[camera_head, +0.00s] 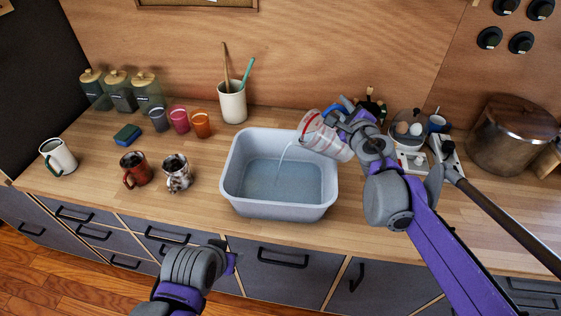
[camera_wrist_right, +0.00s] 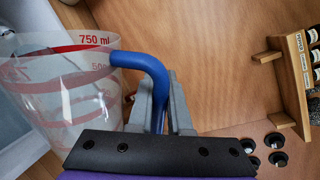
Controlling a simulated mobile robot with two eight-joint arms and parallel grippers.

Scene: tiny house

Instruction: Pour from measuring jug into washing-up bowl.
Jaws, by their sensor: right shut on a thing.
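The washing-up bowl (camera_head: 240,185) is a pale grey-blue tub on the wooden worktop, with clear liquid in its bottom. The measuring jug (camera_head: 318,136) is clear with red markings and a blue handle. It is tilted to the left over the bowl's right rim, and a thin stream falls from its lip into the bowl. My right gripper (camera_head: 349,120) is shut on the jug's handle. In the right wrist view, the jug (camera_wrist_right: 65,85) shows its "750 ml" mark and the blue handle (camera_wrist_right: 143,62) between the fingers. My left arm is low in the head view; its fingers are not clearly visible.
Left of the bowl stand a steel mug (camera_head: 177,173), a brown mug (camera_head: 135,170), a white mug (camera_head: 58,157) and several coloured cups. A white utensil pot (camera_head: 232,102) stands behind. A large pot (camera_head: 512,135) is at right. The worktop's front left is clear.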

